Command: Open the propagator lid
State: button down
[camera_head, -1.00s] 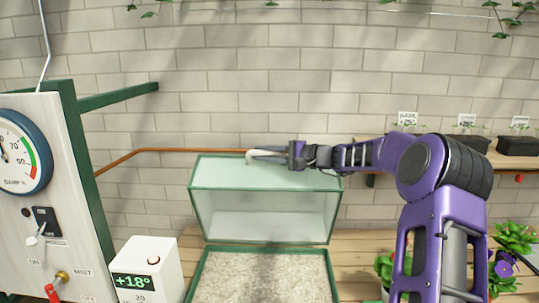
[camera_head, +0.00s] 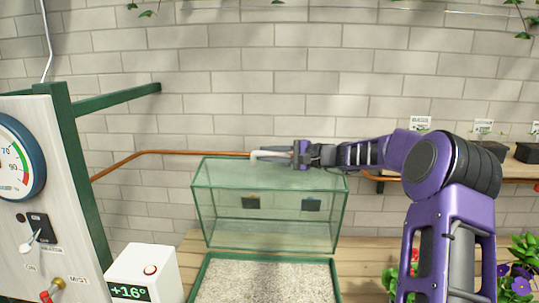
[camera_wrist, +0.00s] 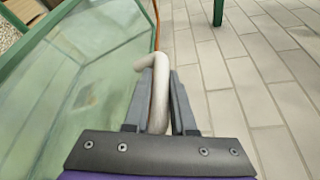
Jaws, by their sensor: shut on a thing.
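The propagator lid (camera_head: 270,232) is a clear, green-edged box. It stands tilted up on its back edge behind the propagator base (camera_head: 203,272), whose bed of pale gravel lies open to view. My gripper (camera_head: 291,154) is at the top edge of the lid, shut on its pale curved handle (camera_head: 268,155). In the wrist view the handle (camera_wrist: 159,95) sits between the two grey fingers, with the lid's glass (camera_wrist: 85,65) to the left.
A white box with a +16° display (camera_head: 145,272) stands left of the base. A panel with a dial and switches (camera_head: 45,200) is at the far left. A copper pipe (camera_head: 140,154) runs along the brick wall behind. Potted purple flowers (camera_head: 520,270) are at the right.

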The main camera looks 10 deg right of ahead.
jog(key=c, duration=0.8)
grip_release()
jog(key=shift+f, duration=0.1)
jog(key=shift+o, duration=0.2)
jog(key=shift+d, duration=0.1)
jog(key=b+v, duration=0.1)
jog(key=v, duration=1.6)
jog(key=shift+s+d, duration=0.1)
jog(key=shift+s, duration=0.05)
